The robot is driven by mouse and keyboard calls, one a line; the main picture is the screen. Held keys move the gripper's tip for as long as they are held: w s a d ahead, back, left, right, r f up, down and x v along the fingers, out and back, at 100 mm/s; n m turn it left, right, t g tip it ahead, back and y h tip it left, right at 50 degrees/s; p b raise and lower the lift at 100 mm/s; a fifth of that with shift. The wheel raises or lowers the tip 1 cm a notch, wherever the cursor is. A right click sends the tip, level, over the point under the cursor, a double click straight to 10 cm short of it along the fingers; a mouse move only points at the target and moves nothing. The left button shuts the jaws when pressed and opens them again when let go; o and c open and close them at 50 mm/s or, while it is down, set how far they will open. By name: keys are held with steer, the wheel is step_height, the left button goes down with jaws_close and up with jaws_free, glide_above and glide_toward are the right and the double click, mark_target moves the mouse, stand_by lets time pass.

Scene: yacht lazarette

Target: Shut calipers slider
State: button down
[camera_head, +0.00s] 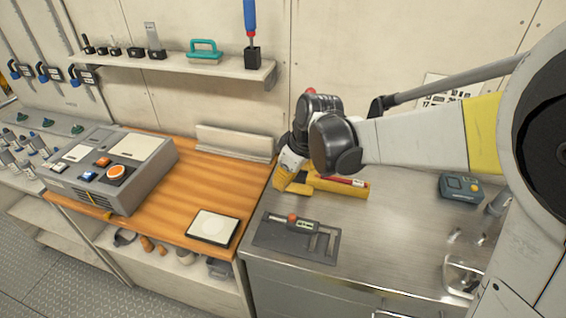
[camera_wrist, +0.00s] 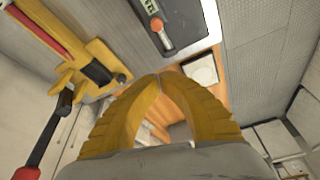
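A digital calipers (camera_head: 292,222) with a dark body, a small display and an orange-red knob lies on a dark grey tray (camera_head: 268,243) on the metal bench, near its left edge. In the wrist view, part of the calipers (camera_wrist: 151,8) shows at the top, with its orange-ended knob; the rest is cut off. I cannot tell how far its slider is open. My gripper (camera_head: 281,186) is above the bench, behind the calipers and apart from it. In the wrist view, the yellow fingertips (camera_wrist: 158,75) meet with nothing seen between them.
A yellow tool with a red bar (camera_head: 345,186) lies close beside my gripper. A teal-grey meter (camera_head: 460,188) sits further right. A wooden counter (camera_head: 185,200) at left holds a control box (camera_head: 130,175) and a white-topped pad (camera_head: 213,227). A wall shelf (camera_head: 220,66) is above.

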mark_target(298, 218)
steer(key=b+x, duration=0.1)
steer(key=x, duration=0.2)
steer(key=b+x, duration=0.1)
steer(key=x, duration=0.3)
steer(key=b+x, duration=0.2)
steer(key=x, duration=0.1)
steer(key=shift+s+f, duration=0.25)
steer(key=s+d, duration=0.2)
steer(key=shift+s+d+r+b, duration=0.1)
steer(key=shift+d+r+b, duration=0.2)
steer(key=shift+d, duration=0.2)
steer(key=shift+s, duration=0.1)
steer(key=d, duration=0.2)
steer(key=s+d, duration=0.1)
steer(key=d, duration=0.1)
steer(key=shift+s+d, duration=0.1)
steer(key=shift+s, duration=0.15)
steer(key=shift+w, duration=0.1)
